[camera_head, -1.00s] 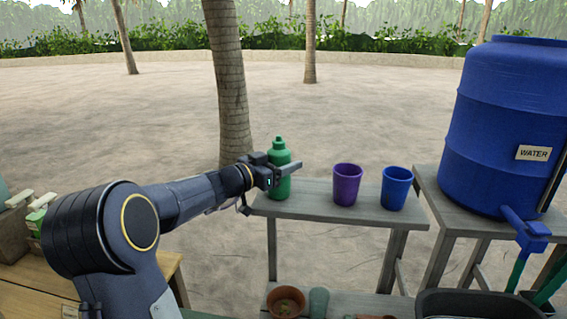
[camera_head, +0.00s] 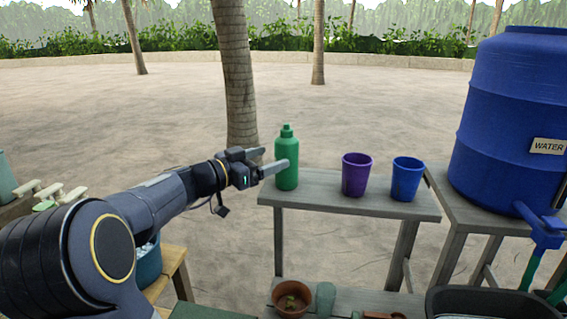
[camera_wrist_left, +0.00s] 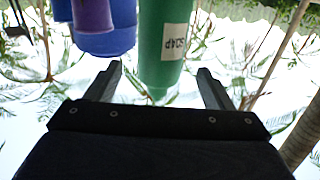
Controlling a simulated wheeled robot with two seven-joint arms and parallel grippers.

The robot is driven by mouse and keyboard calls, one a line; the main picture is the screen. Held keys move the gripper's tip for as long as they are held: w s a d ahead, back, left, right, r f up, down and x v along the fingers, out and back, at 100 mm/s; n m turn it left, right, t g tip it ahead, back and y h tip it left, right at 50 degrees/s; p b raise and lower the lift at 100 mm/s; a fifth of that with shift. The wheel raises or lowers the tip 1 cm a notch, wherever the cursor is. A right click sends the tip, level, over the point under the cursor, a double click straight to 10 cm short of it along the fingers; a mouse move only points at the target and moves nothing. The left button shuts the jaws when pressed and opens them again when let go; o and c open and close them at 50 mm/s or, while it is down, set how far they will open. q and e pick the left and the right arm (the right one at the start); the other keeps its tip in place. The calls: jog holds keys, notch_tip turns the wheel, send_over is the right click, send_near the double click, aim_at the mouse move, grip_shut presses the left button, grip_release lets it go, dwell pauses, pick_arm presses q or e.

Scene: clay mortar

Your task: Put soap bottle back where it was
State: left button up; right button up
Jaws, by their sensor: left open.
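The green soap bottle (camera_head: 287,160) stands upright at the left end of the grey wooden bench (camera_head: 330,193). My left gripper (camera_head: 270,161) is open just left of the bottle, its fingers pointing toward it. In the left wrist view the bottle (camera_wrist_left: 163,45) shows a "SOAP" label and appears beyond and between the two open fingertips (camera_wrist_left: 160,80). The head view does not clearly show whether a finger touches it. My right gripper is not in view.
A purple cup (camera_head: 356,175) and a blue cup (camera_head: 406,179) stand on the bench right of the bottle. A large blue water barrel (camera_head: 510,120) is on a table at the right. A clay pot (camera_head: 292,299) sits on the low shelf. Bare bench lies between bottle and purple cup.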

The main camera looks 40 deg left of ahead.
pick_arm(q)
jog(key=d+b+v, duration=0.1)
jog(key=v, duration=0.3)
jog(key=s+d+f+n+g+h, duration=0.1)
jog(key=s+d+f+g, duration=0.25)
jog(key=d, duration=0.35)
jog(key=s+d+f+g+h, duration=0.1)
jog(key=s+d+f+g, duration=0.1)
jog(key=d+f, duration=0.35)
jog(key=s+d+f+n+g+h, duration=0.1)
jog(key=s+d+f+g+h, duration=0.15)
jog(key=d, duration=0.55)
jog(key=s+d+f+n+g+y, duration=0.2)
jog(key=s+d+f+g+y, duration=0.2)
jog(key=s+f, duration=0.7)
jog(key=shift+d, duration=0.65)
